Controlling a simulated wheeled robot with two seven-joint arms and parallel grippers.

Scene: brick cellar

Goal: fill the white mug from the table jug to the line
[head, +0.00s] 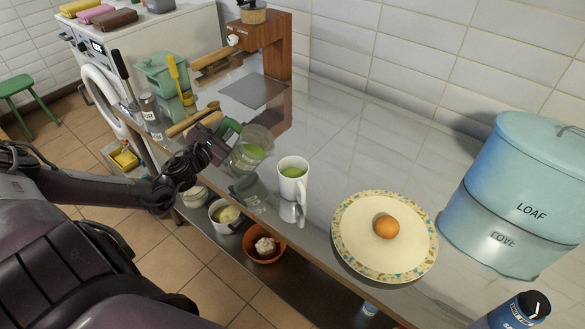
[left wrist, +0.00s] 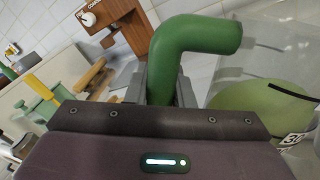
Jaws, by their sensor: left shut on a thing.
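The table jug (head: 262,140) is clear glass with a green handle and holds green liquid. My left gripper (head: 222,140) is shut on its handle, which also shows in the left wrist view as a green bent bar (left wrist: 190,45). The jug's green liquid (left wrist: 258,100) shows there too, beside a black line and a tag reading 30. The white mug (head: 291,185) stands upright on the counter just right of the jug, with green liquid inside. Its fill line is not discernible. The jug's exact tilt is hard to tell, and no stream shows. My right gripper is not in view.
A blue LOAF bin (head: 520,180) stands further right. A wooden grinder stand (head: 272,45) and green pot (head: 160,75) are behind the jug. Bowls sit on the shelf below.

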